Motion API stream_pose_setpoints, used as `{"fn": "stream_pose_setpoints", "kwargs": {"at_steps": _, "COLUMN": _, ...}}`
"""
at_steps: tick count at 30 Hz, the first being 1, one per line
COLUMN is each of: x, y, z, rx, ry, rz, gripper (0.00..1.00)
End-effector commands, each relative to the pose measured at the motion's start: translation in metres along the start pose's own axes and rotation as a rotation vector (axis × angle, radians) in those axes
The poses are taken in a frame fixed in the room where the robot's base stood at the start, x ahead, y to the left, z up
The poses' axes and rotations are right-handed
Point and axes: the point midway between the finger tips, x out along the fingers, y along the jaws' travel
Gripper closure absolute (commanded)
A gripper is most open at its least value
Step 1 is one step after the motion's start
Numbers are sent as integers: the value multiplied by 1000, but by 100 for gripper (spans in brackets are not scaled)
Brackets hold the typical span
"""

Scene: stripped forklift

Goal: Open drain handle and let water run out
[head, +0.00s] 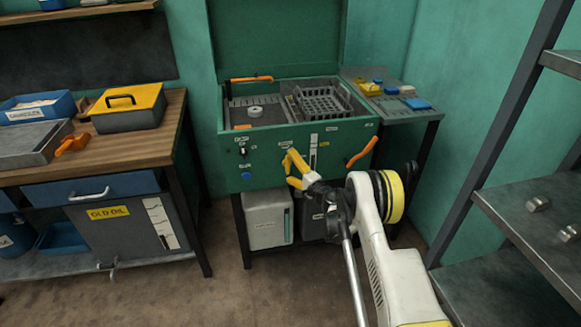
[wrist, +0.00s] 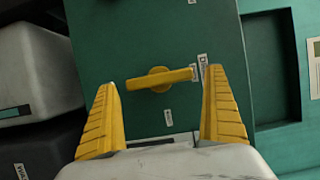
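The yellow drain handle (wrist: 148,82) is a short bar with a round hub on the green front panel of the wash cabinet (wrist: 120,40). In the wrist view it lies across the picture, its right end beside a small label. My gripper (wrist: 160,78) is open, with one yellow finger on each side of the handle. The fingers appear apart from it, and nothing is held. In the head view my gripper (head: 289,168) is in front of the cabinet (head: 232,165), and I cannot clearly separate the handle from the yellow fingers. No running water shows.
A pale container (head: 267,220) and a darker one stand under the cabinet. An orange lever (head: 362,152) sticks out at the panel's right. A workbench (head: 125,150) stands at left, a metal shelf rack (head: 530,215) at right. Floor is clear between bench and cabinet.

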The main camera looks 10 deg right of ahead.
Motion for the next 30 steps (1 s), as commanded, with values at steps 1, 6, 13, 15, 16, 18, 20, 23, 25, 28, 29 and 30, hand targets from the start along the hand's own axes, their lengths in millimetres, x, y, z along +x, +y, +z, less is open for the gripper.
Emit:
{"fn": "stream_pose_setpoints", "kwargs": {"at_steps": 1, "x": 0, "y": 0, "z": 0, "rx": 0, "ry": 0, "rz": 0, "gripper": 0}}
{"fn": "stream_pose_setpoints", "kwargs": {"at_steps": 6, "x": -12, "y": 0, "z": -1, "rx": -1, "ry": 1, "rz": 0, "gripper": 0}}
{"fn": "stream_pose_setpoints", "kwargs": {"at_steps": 13, "x": -61, "y": 0, "z": 0, "rx": -1, "ry": 1, "rz": 0, "gripper": 0}}
{"fn": "stream_pose_setpoints", "kwargs": {"at_steps": 15, "x": -77, "y": 0, "z": -1, "rx": 0, "ry": 3, "rz": 0, "gripper": 0}}
{"fn": "stream_pose_setpoints", "kwargs": {"at_steps": 16, "x": -83, "y": 0, "z": -1, "rx": 0, "ry": 2, "rz": 0, "gripper": 0}}
{"fn": "stream_pose_setpoints", "kwargs": {"at_steps": 18, "x": -96, "y": 0, "z": 0, "rx": 0, "ry": 1, "rz": 0, "gripper": 0}}
{"fn": "stream_pose_setpoints", "kwargs": {"at_steps": 20, "x": -105, "y": 0, "z": -1, "rx": 0, "ry": 2, "rz": 0, "gripper": 0}}
{"fn": "stream_pose_setpoints", "kwargs": {"at_steps": 23, "x": -115, "y": 0, "z": 0, "rx": 0, "ry": 0, "rz": 0, "gripper": 0}}
{"fn": "stream_pose_setpoints", "kwargs": {"at_steps": 25, "x": -118, "y": 0, "z": 0, "rx": 0, "ry": 0, "rz": 0, "gripper": 0}}
{"fn": "stream_pose_setpoints", "kwargs": {"at_steps": 28, "x": -120, "y": 0, "z": 0, "rx": 0, "ry": -1, "rz": 0, "gripper": 0}}
{"fn": "stream_pose_setpoints", "kwargs": {"at_steps": 29, "x": -120, "y": 0, "z": 0, "rx": 0, "ry": -1, "rz": 0, "gripper": 0}}
{"fn": "stream_pose_setpoints", "kwargs": {"at_steps": 30, "x": -120, "y": 0, "z": 0, "rx": 0, "ry": -1, "rz": 0, "gripper": 0}}
